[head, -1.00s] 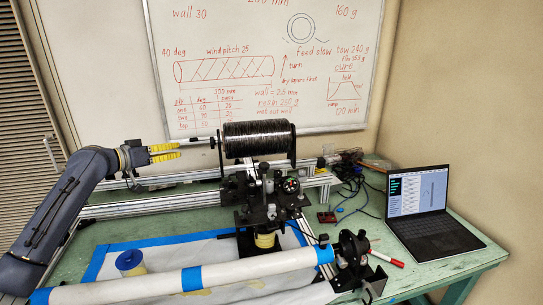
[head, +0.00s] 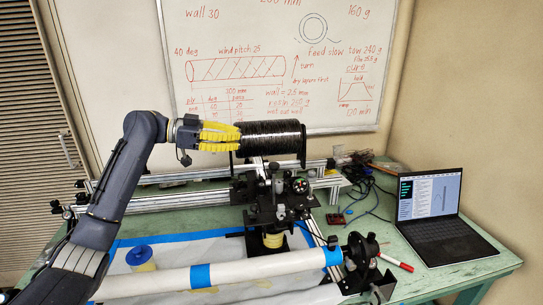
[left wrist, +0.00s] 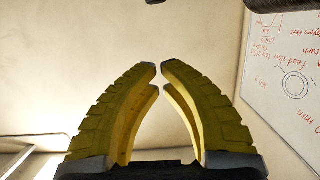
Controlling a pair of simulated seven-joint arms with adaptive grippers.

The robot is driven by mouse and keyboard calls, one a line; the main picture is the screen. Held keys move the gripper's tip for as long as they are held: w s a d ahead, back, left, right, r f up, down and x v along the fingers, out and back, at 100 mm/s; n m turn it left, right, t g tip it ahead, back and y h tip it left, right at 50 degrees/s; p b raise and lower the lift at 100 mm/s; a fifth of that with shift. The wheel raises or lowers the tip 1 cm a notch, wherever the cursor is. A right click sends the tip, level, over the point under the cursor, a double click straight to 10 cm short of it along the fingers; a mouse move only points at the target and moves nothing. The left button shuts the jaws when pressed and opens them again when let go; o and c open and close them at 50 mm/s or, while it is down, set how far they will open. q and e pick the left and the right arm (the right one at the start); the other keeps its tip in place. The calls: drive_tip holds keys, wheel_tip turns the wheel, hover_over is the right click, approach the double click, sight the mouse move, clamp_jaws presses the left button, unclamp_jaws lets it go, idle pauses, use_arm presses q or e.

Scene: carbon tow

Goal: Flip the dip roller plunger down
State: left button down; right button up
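The dip roller unit looks to be part of the black carriage (head: 272,212), with round dials on it, in the middle of the head view. I cannot pick out its plunger for certain; a small upright post (head: 275,172) stands at the carriage top. My left gripper (head: 238,136) has yellow ribbed fingers and is above and left of the carriage, at the left end of the black spool (head: 272,138). I cannot tell whether it touches the spool. In the left wrist view the fingertips (left wrist: 160,66) almost meet, with nothing between them. My right gripper is out of view.
A white tube (head: 170,279) with blue tape crosses the front, ending at a black chuck (head: 360,254). A blue-topped yellow roll (head: 140,258) stands behind it. Aluminium rails (head: 185,198) run behind. A laptop (head: 432,212) and a red marker (head: 396,258) lie at right.

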use_arm(q)
hover_over(270, 165)
wheel_tip(270, 165, down, 2)
drive_tip(key=shift+s+f, duration=0.1)
drive_tip(key=shift+d+f, duration=0.1)
drive_tip(key=shift+f, duration=1.9)
